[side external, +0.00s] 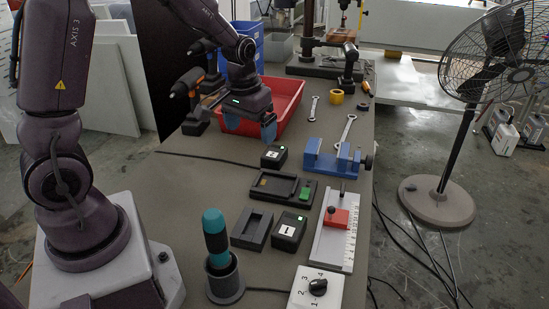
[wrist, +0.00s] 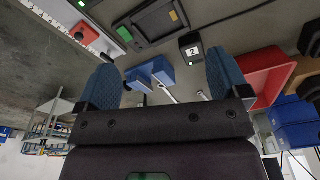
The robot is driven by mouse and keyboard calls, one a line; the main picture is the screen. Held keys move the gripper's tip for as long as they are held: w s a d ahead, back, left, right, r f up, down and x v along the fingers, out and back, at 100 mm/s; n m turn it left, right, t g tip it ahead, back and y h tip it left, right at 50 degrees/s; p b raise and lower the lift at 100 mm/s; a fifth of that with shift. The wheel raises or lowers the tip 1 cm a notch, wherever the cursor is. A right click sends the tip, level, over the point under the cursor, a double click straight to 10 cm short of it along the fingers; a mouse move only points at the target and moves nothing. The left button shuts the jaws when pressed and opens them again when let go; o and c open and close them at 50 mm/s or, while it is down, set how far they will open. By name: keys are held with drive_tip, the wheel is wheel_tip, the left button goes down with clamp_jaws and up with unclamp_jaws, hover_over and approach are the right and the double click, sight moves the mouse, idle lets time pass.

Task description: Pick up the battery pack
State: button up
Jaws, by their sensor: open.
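No item is plainly marked as the battery pack, and I cannot tell which one it is. A black box labelled 2 (side external: 273,157), with a green light, sits on the bench and also shows in the wrist view (wrist: 191,48). A similar box labelled 1 (side external: 289,231) stands nearer the camera. Between them lies a dark tray (side external: 268,186) with a green part (side external: 305,191) at its right end; it shows at the top of the wrist view (wrist: 155,22). My gripper (side external: 250,128) is open and empty, above the bench near the red bin, behind and left of box 2.
The red bin (side external: 290,108) is behind my gripper, with a drill (side external: 188,88) to its left. A blue vise (side external: 332,158) and wrenches (side external: 347,128) lie right. A shallow dark tray (side external: 251,229), a teal-handled tool (side external: 215,235) and a ruler fixture (side external: 325,240) occupy the front.

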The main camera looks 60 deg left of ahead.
drive_tip(key=w+a+f+n+y, duration=0.1)
drive_tip(key=w+a+f+n, duration=0.1)
drive_tip(key=w+a+f, duration=0.45)
drive_tip(key=n+t+y, duration=0.1)
drive_tip(key=t, duration=0.1)
approach(274, 152)
drive_tip(key=x, duration=0.5)
drive_tip(key=shift+d+f, duration=0.15)
drive_tip(key=shift+f, duration=0.2)
drive_tip(key=shift+a+x, duration=0.15)
drive_tip(key=shift+x, duration=1.3)
drive_tip(key=shift+a+x, duration=0.1)
drive_tip(key=shift+x, duration=1.3)
drive_tip(key=shift+w+r, duration=0.1)
drive_tip(key=shift+r, duration=0.1)
drive_tip(key=c, duration=1.2)
